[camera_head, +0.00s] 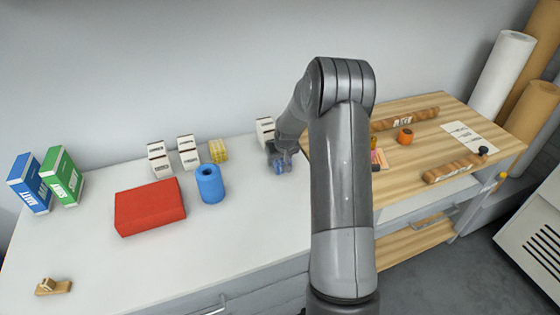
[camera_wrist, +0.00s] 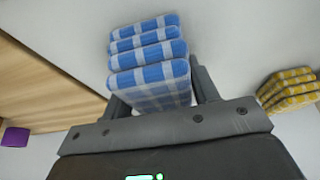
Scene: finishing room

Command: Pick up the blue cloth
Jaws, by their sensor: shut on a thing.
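The blue cloth (camera_wrist: 148,50) is a folded stack in blue and white checks, seen large in the wrist view. My gripper (camera_wrist: 157,92) has one finger on each side of it and is shut on it. In the head view, my gripper (camera_head: 281,155) is over the white counter, just left of the wooden bench top. A small blue patch of the cloth (camera_head: 279,168) shows below it there; my arm hides part of that area. I cannot tell whether the cloth touches the counter.
Small labelled boxes (camera_head: 189,150), a yellow checked cloth (camera_head: 219,150), a blue roll (camera_head: 210,184) and a red block (camera_head: 150,206) stand left on the counter (camera_head: 230,240). The wooden bench (camera_head: 410,155) at right holds an orange ring (camera_head: 405,136).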

